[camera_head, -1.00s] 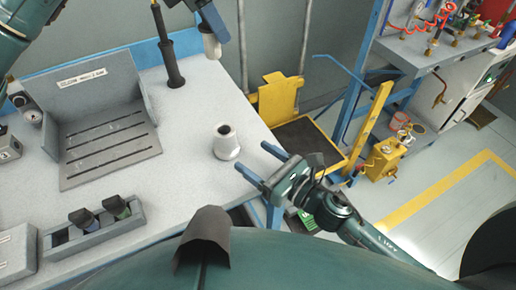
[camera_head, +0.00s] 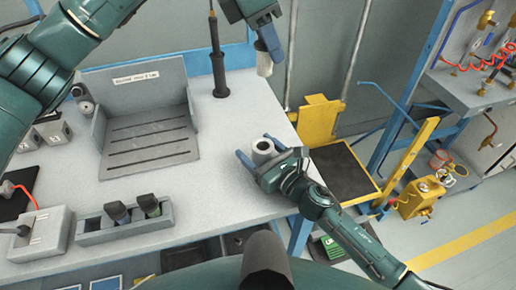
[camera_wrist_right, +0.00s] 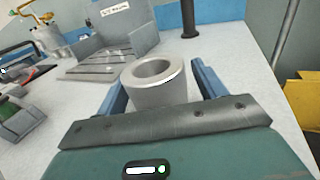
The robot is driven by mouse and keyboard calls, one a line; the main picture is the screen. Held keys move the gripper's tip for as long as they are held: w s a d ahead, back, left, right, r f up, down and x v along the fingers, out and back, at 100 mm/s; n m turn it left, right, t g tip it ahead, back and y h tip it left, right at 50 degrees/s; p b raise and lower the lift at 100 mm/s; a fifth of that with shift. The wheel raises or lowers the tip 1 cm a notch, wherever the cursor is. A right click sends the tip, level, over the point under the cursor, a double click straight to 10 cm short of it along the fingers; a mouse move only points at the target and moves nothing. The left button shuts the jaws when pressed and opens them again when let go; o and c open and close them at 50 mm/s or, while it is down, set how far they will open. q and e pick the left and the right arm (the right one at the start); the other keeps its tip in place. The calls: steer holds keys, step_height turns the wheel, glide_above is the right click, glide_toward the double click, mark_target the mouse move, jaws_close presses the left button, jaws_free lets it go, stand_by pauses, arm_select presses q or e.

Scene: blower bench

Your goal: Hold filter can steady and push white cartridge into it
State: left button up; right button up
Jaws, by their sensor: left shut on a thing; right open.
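The filter can (camera_head: 263,147), a pale hollow cylinder with an open top, stands upright on the bench. In the right wrist view the can (camera_wrist_right: 155,85) sits between the two blue fingers of my right gripper (camera_wrist_right: 158,88). In the head view my right gripper (camera_head: 264,152) is around the can, open, with a finger on each side. My left gripper (camera_head: 259,30) is above and behind the can at the top of the head view, shut on the white cartridge (camera_head: 264,62), which hangs below it, apart from the can.
A grey slotted fixture (camera_head: 150,138) with an upright back stands left of the can. A dark post (camera_head: 219,75) rises behind. A block with dark-capped items (camera_head: 125,222) lies at front left. The bench edge is close on the right, beside a yellow cart (camera_head: 335,150).

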steer(key=shift+c, duration=0.5)
steer(key=c, duration=1.1)
